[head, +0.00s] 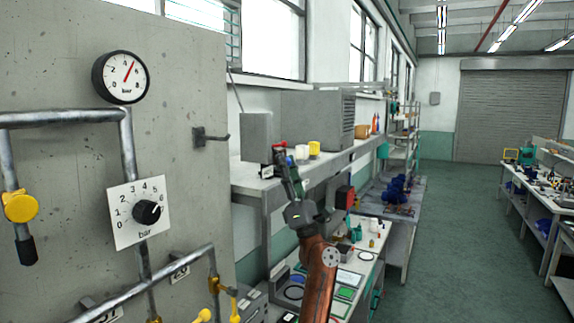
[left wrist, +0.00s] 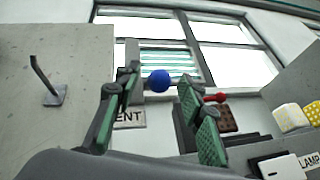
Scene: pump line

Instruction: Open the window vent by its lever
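The window vent (left wrist: 168,62) is a slatted louvre in the window, and its slats also show at the top of the head view (head: 232,22). A blue ball knob (left wrist: 159,80) appears between my left fingertips in the left wrist view, in front of the vent. I cannot tell whether the fingers touch it. A thin rod (head: 236,92) hangs below the window in the head view, its lower end hidden behind a grey box. A partly covered label (left wrist: 130,118) reads "ENT". My left gripper (head: 283,162) is open, its fingers apart. My right gripper is not in view.
A grey panel (head: 70,75) with gauge, dial and pipes stands at left; a hook (head: 210,137) sticks out from its edge. The aisle floor (head: 450,220) is clear.

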